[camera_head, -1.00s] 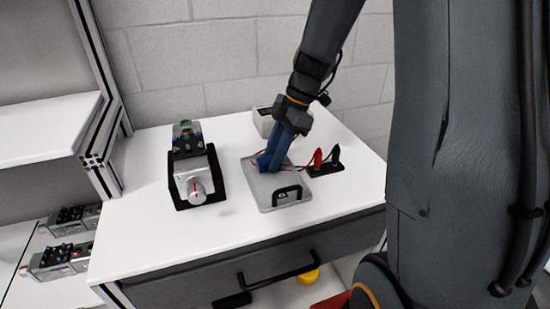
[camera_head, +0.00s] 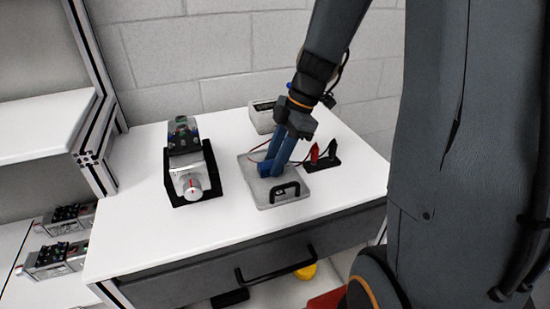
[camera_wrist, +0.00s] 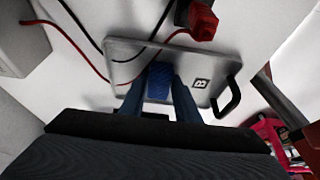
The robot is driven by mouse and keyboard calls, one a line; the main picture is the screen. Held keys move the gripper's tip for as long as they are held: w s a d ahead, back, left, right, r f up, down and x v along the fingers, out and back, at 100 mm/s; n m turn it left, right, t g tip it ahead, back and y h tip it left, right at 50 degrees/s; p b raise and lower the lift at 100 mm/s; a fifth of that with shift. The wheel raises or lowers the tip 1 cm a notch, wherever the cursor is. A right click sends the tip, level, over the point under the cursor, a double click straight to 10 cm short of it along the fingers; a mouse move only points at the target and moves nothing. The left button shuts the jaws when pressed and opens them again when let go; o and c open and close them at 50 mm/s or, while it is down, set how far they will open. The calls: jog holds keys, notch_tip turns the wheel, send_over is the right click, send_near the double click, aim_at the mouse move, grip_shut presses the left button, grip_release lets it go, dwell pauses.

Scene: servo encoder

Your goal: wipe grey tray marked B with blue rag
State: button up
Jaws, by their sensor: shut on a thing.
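The grey tray (camera_head: 258,191) lies flat on the white table, with a black handle at its front edge. My gripper (camera_head: 273,168) points down over the tray's left-middle part. Its blue fingers are shut on the blue rag (camera_wrist: 159,82), which shows between the fingertips in the wrist view and appears to touch the tray. In the head view the rag (camera_head: 265,170) is hard to tell from the blue fingers.
A silver motor in a black cradle (camera_head: 190,180) stands left of the tray. Red and black plugs on a black base (camera_head: 322,158) stand close on the right, with wires running behind the tray. A pale box (camera_head: 262,117) is behind. The table's front left is clear.

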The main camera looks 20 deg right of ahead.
jog(key=shift+s+f, duration=0.1)
jog(key=shift+s, duration=0.2)
jog(key=shift+w+r+p, duration=0.2)
jog(key=shift+r+p, duration=1.65)
jog(key=shift+r, duration=1.2)
jog(key=shift+r, duration=0.1)
jog(key=shift+r+p, duration=0.9)
jog(key=shift+r, duration=0.55)
jog(key=shift+s+d+f, duration=0.1)
